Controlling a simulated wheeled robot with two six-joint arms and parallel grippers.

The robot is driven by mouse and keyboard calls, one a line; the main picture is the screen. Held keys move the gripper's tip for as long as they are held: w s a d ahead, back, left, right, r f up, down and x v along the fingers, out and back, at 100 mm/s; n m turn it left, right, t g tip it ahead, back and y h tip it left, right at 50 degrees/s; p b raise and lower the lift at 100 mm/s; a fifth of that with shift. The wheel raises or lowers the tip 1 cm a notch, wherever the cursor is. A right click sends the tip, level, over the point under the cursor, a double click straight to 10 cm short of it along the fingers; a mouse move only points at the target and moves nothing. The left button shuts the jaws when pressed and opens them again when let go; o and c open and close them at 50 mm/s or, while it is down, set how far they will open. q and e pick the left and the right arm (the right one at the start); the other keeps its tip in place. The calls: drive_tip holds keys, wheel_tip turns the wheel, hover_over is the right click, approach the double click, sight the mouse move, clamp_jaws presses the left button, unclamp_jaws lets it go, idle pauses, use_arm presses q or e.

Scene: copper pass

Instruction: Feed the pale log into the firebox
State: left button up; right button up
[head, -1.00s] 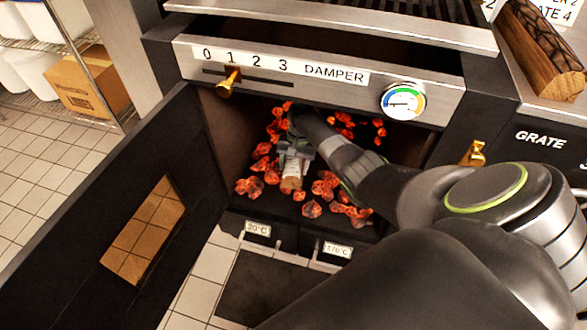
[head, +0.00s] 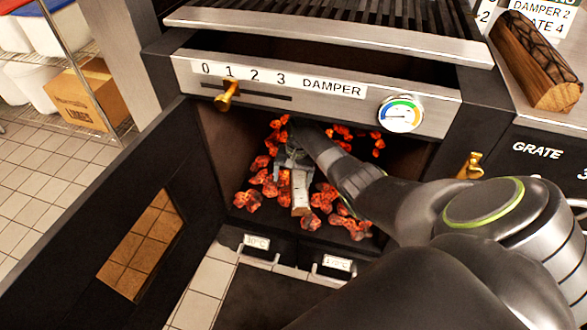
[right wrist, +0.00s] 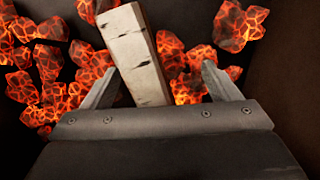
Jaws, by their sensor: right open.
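The pale log (head: 300,193) lies inside the open firebox (head: 215,165), among glowing coals. It has white bark with dark marks and a light cut end facing the front. My right gripper (head: 292,163) is inside the firebox at the log's rear end. In the right wrist view, the pale log (right wrist: 136,58) lies between the spread fingers of my right gripper (right wrist: 155,85), with a gap to the right finger. The log's near end is hidden behind the gripper body. My left gripper is not in view.
Glowing coals (head: 250,199) surround the log. The firebox door (head: 75,240) stands open at the left. Above the opening are a brass damper lever (head: 227,95) and a gauge (head: 401,113). A dark log (head: 537,62) rests on the counter at the right.

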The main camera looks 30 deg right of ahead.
drive_tip(key=r, duration=0.2)
drive_tip(key=p, duration=0.1)
drive_tip(key=shift+w+d+r, duration=0.1)
drive_tip(key=shift+d+r, duration=0.15)
drive_tip(key=shift+r, duration=0.15)
use_arm(q)
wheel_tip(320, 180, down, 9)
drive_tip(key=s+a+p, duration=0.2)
drive_tip(key=p, duration=0.1)
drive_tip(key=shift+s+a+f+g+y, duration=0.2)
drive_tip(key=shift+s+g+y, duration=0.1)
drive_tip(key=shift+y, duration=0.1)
use_arm(e)
wheel_tip(320, 180, up, 9)
drive_tip(key=d, duration=0.1)
drive_tip(key=shift+w+d, duration=0.15)
drive_tip(key=shift+d, duration=0.1)
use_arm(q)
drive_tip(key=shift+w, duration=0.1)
